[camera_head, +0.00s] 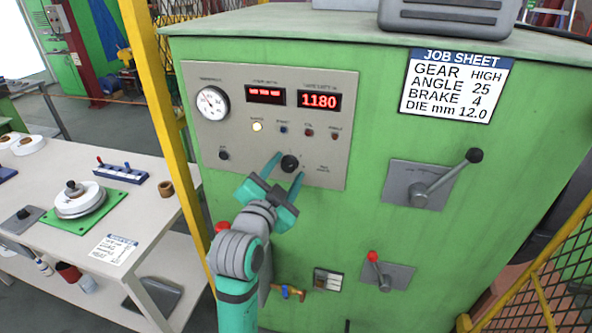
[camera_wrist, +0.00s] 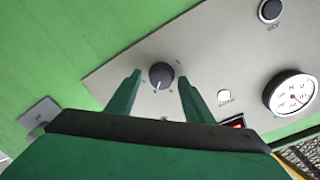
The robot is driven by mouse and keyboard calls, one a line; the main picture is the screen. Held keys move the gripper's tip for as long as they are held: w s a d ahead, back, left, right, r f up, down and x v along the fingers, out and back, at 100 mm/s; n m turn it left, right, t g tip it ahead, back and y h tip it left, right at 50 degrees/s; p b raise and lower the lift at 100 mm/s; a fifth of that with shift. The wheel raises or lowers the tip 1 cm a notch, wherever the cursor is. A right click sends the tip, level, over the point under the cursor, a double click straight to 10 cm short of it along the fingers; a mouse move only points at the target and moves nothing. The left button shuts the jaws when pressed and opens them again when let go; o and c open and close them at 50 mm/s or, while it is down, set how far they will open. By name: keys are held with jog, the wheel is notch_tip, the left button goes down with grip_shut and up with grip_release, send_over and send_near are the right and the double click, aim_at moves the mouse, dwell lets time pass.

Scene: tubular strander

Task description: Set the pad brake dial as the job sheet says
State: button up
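The job sheet (camera_head: 457,86) on the green cabinet reads GEAR HIGH, ANGLE 25, BRAKE 4, DIE mm 12.0. A black round dial (camera_head: 290,163) sits low on the grey control panel (camera_head: 235,170); its label is too small to read. The dial also shows in the wrist view (camera_wrist: 161,75), with small marks around it. My gripper (camera_head: 287,167) is open, its two green fingers reaching toward the panel on either side of the dial. In the wrist view a gap shows between each finger and the dial. Contact is not visible.
The panel also has a round gauge (camera_head: 212,103), a red display reading 1180 (camera_head: 319,100), small lamps and another black knob (camera_head: 223,155). Two levers (camera_head: 432,185) (camera_head: 379,271) stick out at the right. A yellow post (camera_head: 168,130) and a table (camera_head: 150,195) stand at the left.

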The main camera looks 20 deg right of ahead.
jog(key=v, duration=1)
jog(key=shift+s+a, duration=0.2)
jog(key=shift+s, duration=0.15)
